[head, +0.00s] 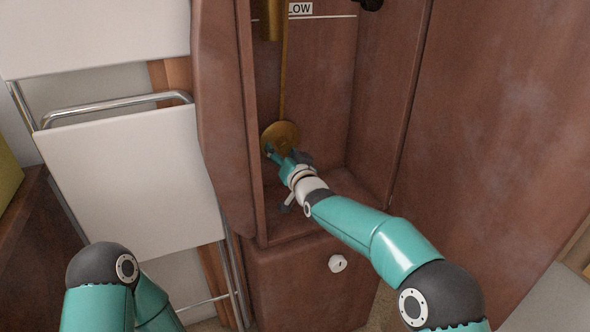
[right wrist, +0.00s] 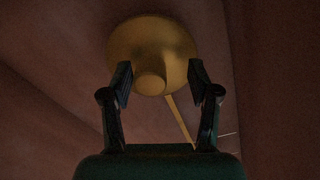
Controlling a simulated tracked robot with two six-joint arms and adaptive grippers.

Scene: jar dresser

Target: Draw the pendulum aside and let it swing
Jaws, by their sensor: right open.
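The pendulum is a round brass bob (head: 282,133) on a thin rod (head: 284,85) inside the tall brown wooden case (head: 385,110). The rod hangs close to upright in the head view. My right gripper (head: 281,154) reaches into the case and is at the lower part of the bob. In the right wrist view the right gripper (right wrist: 160,78) is open, with its two fingertips apart at either side of the bob (right wrist: 150,40). I cannot tell whether a finger touches it. My left gripper is out of view.
A brass cylinder (head: 270,20) hangs beside the rod at the top. A label reading "LOW" (head: 300,9) is on the case's back. White folding chairs (head: 135,175) lean at the left.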

